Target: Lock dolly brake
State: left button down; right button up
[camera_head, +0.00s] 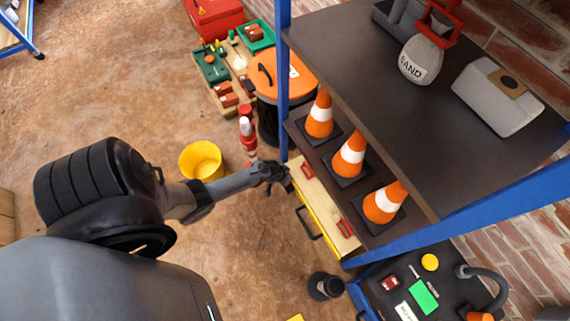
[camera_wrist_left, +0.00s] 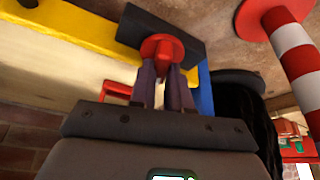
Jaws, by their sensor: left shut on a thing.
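The dolly (camera_head: 315,208) has a pale wooden deck with yellow edging and red blocks on it. It stands on the floor, partly under the blue-posted shelf. In the left wrist view, its yellow edge (camera_wrist_left: 75,32) runs in from the left to a dark corner plate (camera_wrist_left: 190,40). A red brake piece with a round disc (camera_wrist_left: 157,44) sits at that plate. My left gripper (camera_head: 277,174) is at the dolly's far-left corner. In the wrist view its fingers (camera_wrist_left: 164,75) are shut on the lower part of the red piece. The brake is hidden in the head view.
A blue shelf post (camera_head: 283,80) rises close to the gripper. A red-and-white post (camera_head: 247,138), a yellow bucket (camera_head: 201,160) and an orange-lidded bin (camera_head: 279,75) stand nearby. Traffic cones (camera_head: 350,155) sit on the lower shelf. Floor left of the bucket is clear.

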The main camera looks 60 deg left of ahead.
pick_arm(q)
jog(key=shift+w+d+r+n+g+y+p, duration=0.15)
jog(key=shift+n+g+y+p, duration=0.25)
jog(key=shift+n, duration=1.4)
jog(key=n+g+y, duration=0.1)
jog(key=n, duration=0.2)
jog(key=shift+p, duration=0.3)
jog(key=shift+n, duration=0.6)
jog(key=shift+y, duration=0.3)
jog(key=c, duration=1.1)
grip_release()
